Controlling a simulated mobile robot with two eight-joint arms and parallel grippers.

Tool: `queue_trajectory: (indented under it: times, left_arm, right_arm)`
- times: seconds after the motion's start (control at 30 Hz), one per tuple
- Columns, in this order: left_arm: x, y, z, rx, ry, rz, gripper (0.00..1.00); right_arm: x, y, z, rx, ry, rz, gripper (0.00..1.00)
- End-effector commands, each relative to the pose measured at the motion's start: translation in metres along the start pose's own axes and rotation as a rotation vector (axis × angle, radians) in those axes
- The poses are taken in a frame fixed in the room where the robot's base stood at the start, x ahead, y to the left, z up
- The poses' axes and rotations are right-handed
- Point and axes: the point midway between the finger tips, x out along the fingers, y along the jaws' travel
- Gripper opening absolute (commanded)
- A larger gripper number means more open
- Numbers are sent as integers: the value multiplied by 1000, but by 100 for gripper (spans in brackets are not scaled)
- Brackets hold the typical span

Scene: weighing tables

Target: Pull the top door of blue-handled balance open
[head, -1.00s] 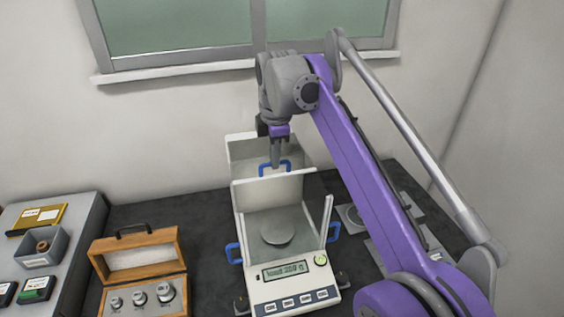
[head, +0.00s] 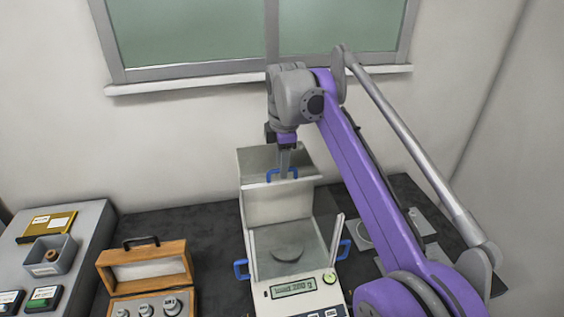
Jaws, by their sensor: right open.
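The blue-handled balance (head: 293,205) stands on the dark table, its display and buttons facing me. Its top door (head: 262,161) is slid back behind the chamber, and the chamber's top looks open, showing the round pan (head: 288,254) inside. The top door's blue handle (head: 271,176) is at the back, beside my right gripper's fingers. Blue side handles show at left (head: 240,269) and right (head: 344,249). My right gripper (head: 285,174) points down at the top handle and is open; whether it touches the handle cannot be told. My left gripper is not in view.
An open wooden weight box (head: 143,272) stands left of the balance. A grey side surface (head: 85,217) at far left bears a bin (head: 48,256) and small boxes. Flat grey plates lie right of the balance, partly behind my right arm. The wall is close behind.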

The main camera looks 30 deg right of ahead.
Motion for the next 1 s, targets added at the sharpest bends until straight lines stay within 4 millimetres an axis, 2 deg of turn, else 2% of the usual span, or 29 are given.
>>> queue_trajectory:
  times: [0.17,0.5,0.6,0.77,1.0]
  left_arm:
    - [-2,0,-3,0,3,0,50]
    - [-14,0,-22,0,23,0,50]
    - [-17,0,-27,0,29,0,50]
    - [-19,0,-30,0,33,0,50]
    - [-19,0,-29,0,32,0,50]
  right_arm:
    - [-13,1,0,0,0,1,45]
    - [-82,2,0,0,1,3,45]
    - [-96,2,0,0,0,3,45]
    - [-107,1,0,0,0,1,45]
    - [-108,0,0,0,0,-1,45]
